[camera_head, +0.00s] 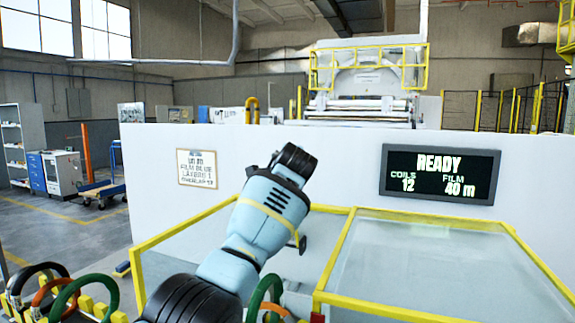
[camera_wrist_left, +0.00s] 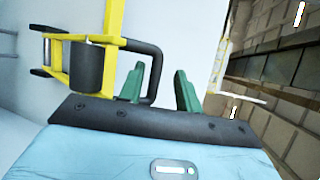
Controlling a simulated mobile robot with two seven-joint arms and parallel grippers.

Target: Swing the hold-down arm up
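The hold-down arm appears to be the yellow frame (camera_wrist_left: 112,25) with a dark roller (camera_wrist_left: 87,68) and a black U-shaped handle (camera_wrist_left: 155,62) in the left wrist view. My left gripper (camera_wrist_left: 160,68) has its green fingers apart. The handle's bar runs down between the fingers in the picture, nearer the left finger. Whether it touches that finger I cannot tell. In the head view my left arm rises from the bottom centre, and its fingers are hidden. I cannot pick out the hold-down arm there. My right gripper is in neither view.
A white wall (camera_head: 370,167) carries a sign (camera_head: 197,168) and a dark screen (camera_head: 441,175) reading READY, coils 12, film 40 m. A yellow-framed clear guard (camera_head: 440,255) stands at right.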

